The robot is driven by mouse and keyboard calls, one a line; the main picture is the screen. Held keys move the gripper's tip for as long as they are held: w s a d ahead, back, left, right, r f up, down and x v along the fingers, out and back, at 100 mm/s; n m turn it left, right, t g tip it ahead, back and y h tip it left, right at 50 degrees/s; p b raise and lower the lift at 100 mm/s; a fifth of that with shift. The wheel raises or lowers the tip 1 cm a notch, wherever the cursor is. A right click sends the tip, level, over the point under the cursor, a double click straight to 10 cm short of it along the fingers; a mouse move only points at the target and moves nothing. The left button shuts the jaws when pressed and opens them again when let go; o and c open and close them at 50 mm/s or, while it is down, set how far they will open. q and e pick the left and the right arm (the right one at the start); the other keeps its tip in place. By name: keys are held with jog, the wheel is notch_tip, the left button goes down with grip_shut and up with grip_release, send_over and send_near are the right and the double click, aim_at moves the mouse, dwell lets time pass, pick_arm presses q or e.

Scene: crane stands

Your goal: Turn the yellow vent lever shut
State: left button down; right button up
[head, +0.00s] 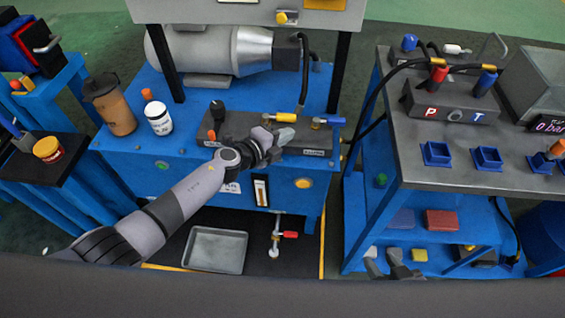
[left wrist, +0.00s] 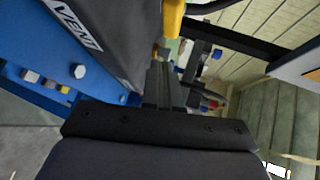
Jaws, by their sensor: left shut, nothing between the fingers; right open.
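The yellow vent lever (head: 286,117) lies sideways on top of the dark valve block (head: 222,129) on the blue bench. My left gripper (head: 287,136) is shut and empty, just on the near side of the lever. In the left wrist view the yellow lever (left wrist: 173,18) stands just beyond the tips of my shut left fingers (left wrist: 163,72). The block's VENT label (left wrist: 77,24) is to their left. I cannot tell whether the fingertips touch the lever. My right gripper (head: 384,260) is open at the bottom of the head view, away from the block.
A blue lever (head: 328,121) sits right of the yellow one on the block. A black knob (head: 217,108) stands at its left. A white jar (head: 158,118) and brown bottle (head: 110,105) stand farther left. A grey table (head: 420,165) with blue holders is at the right.

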pick_arm(q)
jog(key=s+r+p, duration=0.3)
jog(key=s+p, duration=0.3)
jog(key=s, duration=0.3)
jog(key=shift+s+a+p, duration=0.35)
jog(key=shift+s, duration=0.05)
jog(key=s+a+f+n+y, duration=0.2)
jog(key=s+a+n+y, duration=0.5)
jog(key=s+a+n, duration=1)
jog(key=s+n, duration=0.3)
jog(key=n, duration=0.3)
jog(key=shift+s+a+f+n+g, duration=0.25)
jog(key=shift+a+n+g, duration=0.05)
jog(key=shift+g, duration=0.1)
